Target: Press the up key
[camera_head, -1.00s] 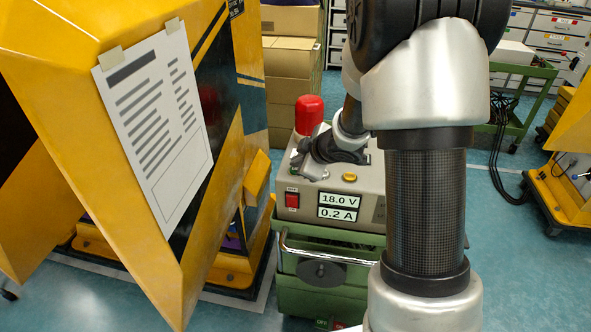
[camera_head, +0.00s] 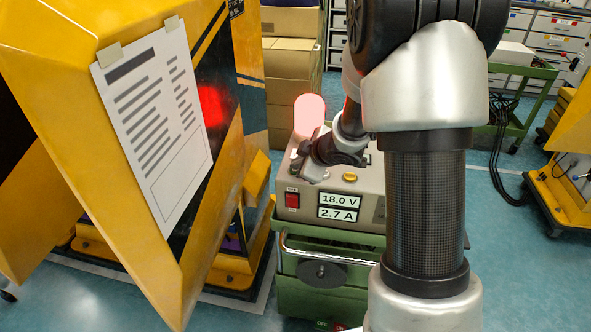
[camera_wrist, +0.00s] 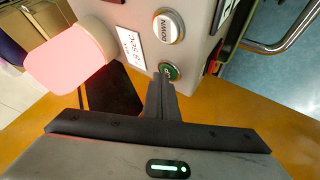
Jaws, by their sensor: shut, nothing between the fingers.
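A control box (camera_head: 362,184) shows two keys in the wrist view. One is a silver key marked DOWN (camera_wrist: 168,26). The other is a green key (camera_wrist: 171,70), taken to be the up key; its label is mostly hidden by my fingers. My gripper (camera_wrist: 162,80) is shut and empty, its fingertips at the green key and seemingly touching it. In the head view my gripper (camera_head: 312,166) is at the box's left side, and the keys are hidden there. The lamp (camera_head: 309,112) on the box glows pale pink. The displays (camera_head: 340,205) read 18.0 V and 2.7 A.
The box sits on a green cart (camera_head: 320,272) with a metal handle (camera_head: 325,256). A yellow and black machine panel (camera_head: 60,130) with a paper sheet (camera_head: 155,120) stands close on the left. Cardboard boxes (camera_head: 292,75) stand behind.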

